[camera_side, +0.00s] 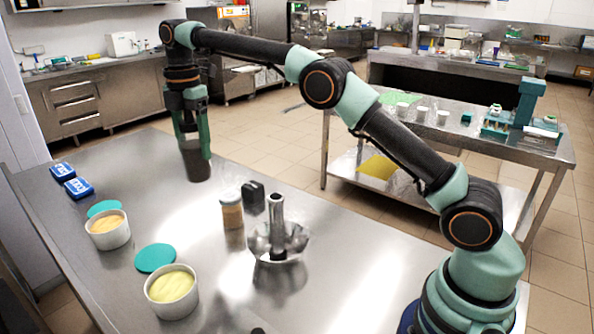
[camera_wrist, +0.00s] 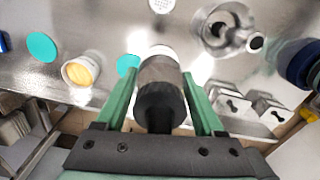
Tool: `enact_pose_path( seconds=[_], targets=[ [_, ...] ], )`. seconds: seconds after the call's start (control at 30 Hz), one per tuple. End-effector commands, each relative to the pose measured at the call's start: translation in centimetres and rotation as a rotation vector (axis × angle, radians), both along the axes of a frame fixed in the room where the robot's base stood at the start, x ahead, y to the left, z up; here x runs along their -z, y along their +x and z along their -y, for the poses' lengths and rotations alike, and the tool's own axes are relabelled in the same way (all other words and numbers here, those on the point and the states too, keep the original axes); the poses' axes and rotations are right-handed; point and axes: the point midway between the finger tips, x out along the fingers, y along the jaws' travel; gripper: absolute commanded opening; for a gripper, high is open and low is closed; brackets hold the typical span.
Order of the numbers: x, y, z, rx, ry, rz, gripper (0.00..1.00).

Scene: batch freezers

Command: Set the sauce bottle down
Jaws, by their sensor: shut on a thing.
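My gripper (camera_side: 192,150) points down at the far edge of the steel table, with green fingers on both sides of a dark bottle. The bottle (camera_side: 197,168) shows below the fingers in the side view as a dark, upright body. In the wrist view, my gripper (camera_wrist: 160,100) is shut on the bottle (camera_wrist: 160,78), which looks dark brown-grey with a black end toward the camera. Part of the bottle is hidden by the fingers. I cannot tell whether its base touches the table.
On the steel table (camera_side: 120,160) stand two white tubs (camera_side: 108,235) (camera_side: 172,305) with yellow contents, teal lids (camera_side: 155,258), blue boxes (camera_side: 78,188), a tan jar (camera_side: 232,212), a black object (camera_side: 253,197) and a metal fluted piece (camera_side: 277,235). Bare table lies left of the bottle.

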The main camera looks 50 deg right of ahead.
Motion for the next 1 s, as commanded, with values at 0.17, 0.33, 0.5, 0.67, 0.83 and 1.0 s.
enact_pose_path(
  seconds=[0.17, 0.33, 0.5, 0.67, 0.83, 1.0],
  targets=[
    [-1.0, -0.2, 1.1, 0.014, 0.000, 0.003, 0.00],
    [-2.2, -1.4, 5.1, 0.064, 0.000, 0.003, 0.00],
    [-3.3, -4.0, 10.5, 0.134, 0.000, 0.003, 0.00],
    [-4.0, -7.4, 15.1, 0.199, 0.000, 0.005, 0.00],
    [-4.2, -11.8, 19.1, 0.270, -0.001, 0.005, 0.00],
    [-3.8, -16.9, 22.1, 0.339, -0.001, 0.005, 0.00]
  ],
)
